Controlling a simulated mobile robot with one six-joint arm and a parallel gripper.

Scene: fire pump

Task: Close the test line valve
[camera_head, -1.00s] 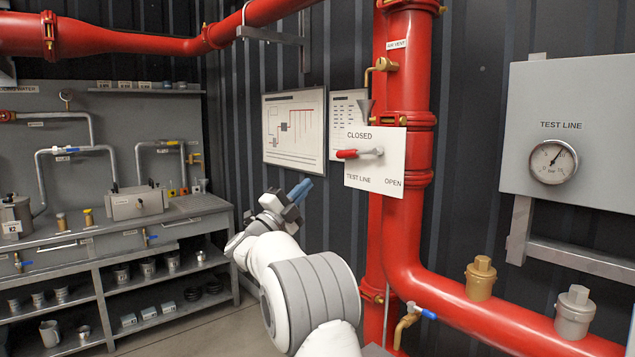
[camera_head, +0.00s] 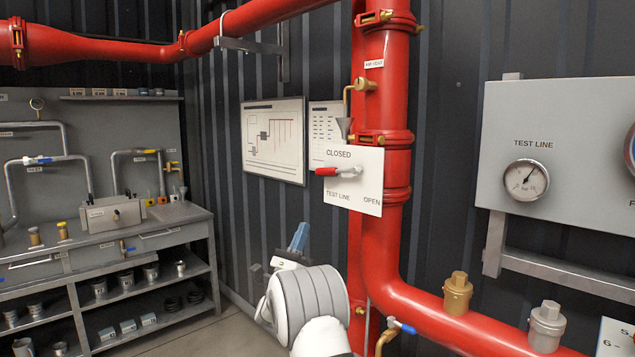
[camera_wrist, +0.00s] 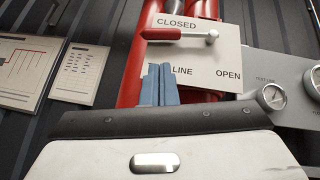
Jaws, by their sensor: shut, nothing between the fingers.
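The test line valve has a lever with a red grip (camera_head: 326,171) and a grey hub, mounted on a white plate (camera_head: 369,186) marked CLOSED at the top, TEST LINE below and OPEN at the lower right. The lever lies about level, its red grip pointing left. The wrist view also shows the red grip (camera_wrist: 162,34) and the plate (camera_wrist: 222,62). My gripper (camera_head: 299,235) is shut and empty, with blue fingers pointing up, below and left of the plate. In the wrist view its fingertips (camera_wrist: 160,70) appear just below the lever, apart from it.
A large red pipe (camera_head: 385,230) runs down behind the plate and bends right. A blue-handled tap (camera_head: 402,326) sits low beside it. A grey gauge panel (camera_head: 560,150) is at right, a workbench (camera_head: 110,245) at left. Wall charts (camera_head: 273,140) hang left of the plate.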

